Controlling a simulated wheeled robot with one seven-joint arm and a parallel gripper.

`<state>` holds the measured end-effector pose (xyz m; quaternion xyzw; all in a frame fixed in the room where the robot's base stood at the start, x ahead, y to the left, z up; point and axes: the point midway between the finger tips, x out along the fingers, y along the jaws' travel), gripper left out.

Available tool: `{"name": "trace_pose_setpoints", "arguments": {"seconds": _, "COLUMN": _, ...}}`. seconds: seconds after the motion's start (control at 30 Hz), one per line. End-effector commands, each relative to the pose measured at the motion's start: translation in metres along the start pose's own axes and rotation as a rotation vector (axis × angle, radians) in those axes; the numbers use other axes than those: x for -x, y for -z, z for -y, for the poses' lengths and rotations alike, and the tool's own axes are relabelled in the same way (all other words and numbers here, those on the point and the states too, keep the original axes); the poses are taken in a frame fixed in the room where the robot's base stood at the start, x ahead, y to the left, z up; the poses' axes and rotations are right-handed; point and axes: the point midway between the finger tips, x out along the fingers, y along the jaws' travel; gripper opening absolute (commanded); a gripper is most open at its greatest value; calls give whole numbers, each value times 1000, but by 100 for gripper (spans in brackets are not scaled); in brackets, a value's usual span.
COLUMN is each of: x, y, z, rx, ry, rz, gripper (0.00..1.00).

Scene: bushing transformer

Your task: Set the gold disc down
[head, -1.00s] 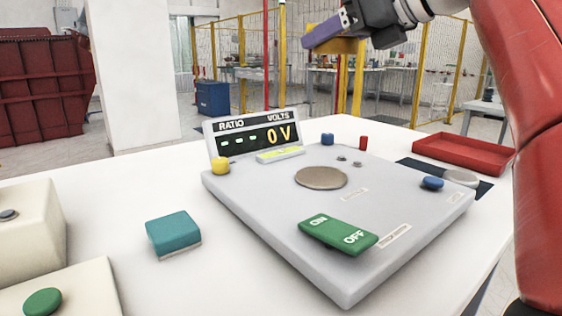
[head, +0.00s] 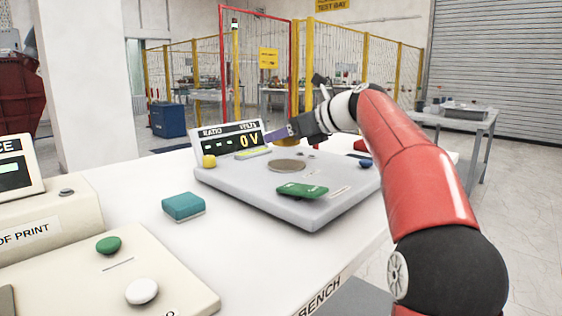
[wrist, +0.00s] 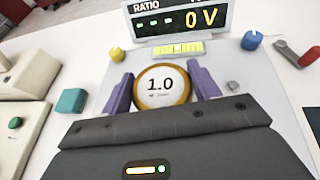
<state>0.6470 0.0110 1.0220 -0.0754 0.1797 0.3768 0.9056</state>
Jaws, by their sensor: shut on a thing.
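The gold disc (wrist: 160,97) has a white face marked 1.0 and sits between my gripper's purple fingers in the wrist view. My gripper (wrist: 162,84) is shut on it. In the head view my gripper (head: 281,135) is over the far part of the grey tester panel (head: 327,208), in front of its display (head: 229,136). A round brown pad (head: 287,165) on the panel shows empty below and just nearer than the gripper. The disc is mostly hidden by my gripper in the head view.
A green ON/OFF rocker (head: 302,190) and a yellow knob (head: 209,161) stand on the panel, with a blue knob (wrist: 252,40) at the back right. A teal block (head: 183,206) lies left on the white bench. Cream consoles (head: 98,265) occupy the near left.

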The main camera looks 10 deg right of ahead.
Motion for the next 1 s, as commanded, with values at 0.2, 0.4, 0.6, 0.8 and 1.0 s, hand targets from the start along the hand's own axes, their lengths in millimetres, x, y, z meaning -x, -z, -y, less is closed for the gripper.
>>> {"name": "trace_pose_setpoints", "arguments": {"seconds": 0.2, "x": -11, "y": 16, "z": 10, "rx": -2, "ry": 1, "rz": 0, "gripper": 24}}
{"name": "trace_pose_setpoints", "arguments": {"seconds": 0.4, "x": -20, "y": 42, "z": 12, "rx": 1, "ry": 4, "rz": 1, "gripper": 24}}
{"name": "trace_pose_setpoints", "arguments": {"seconds": 0.6, "x": -19, "y": 43, "z": 12, "rx": 0, "ry": 5, "rz": 1, "gripper": 24}}
{"name": "trace_pose_setpoints", "arguments": {"seconds": 0.8, "x": -19, "y": 43, "z": 12, "rx": -1, "ry": 4, "rz": 1, "gripper": 24}}
{"name": "trace_pose_setpoints", "arguments": {"seconds": 1.0, "x": -20, "y": 46, "z": 12, "rx": -1, "ry": 4, "rz": -1, "gripper": 76}}
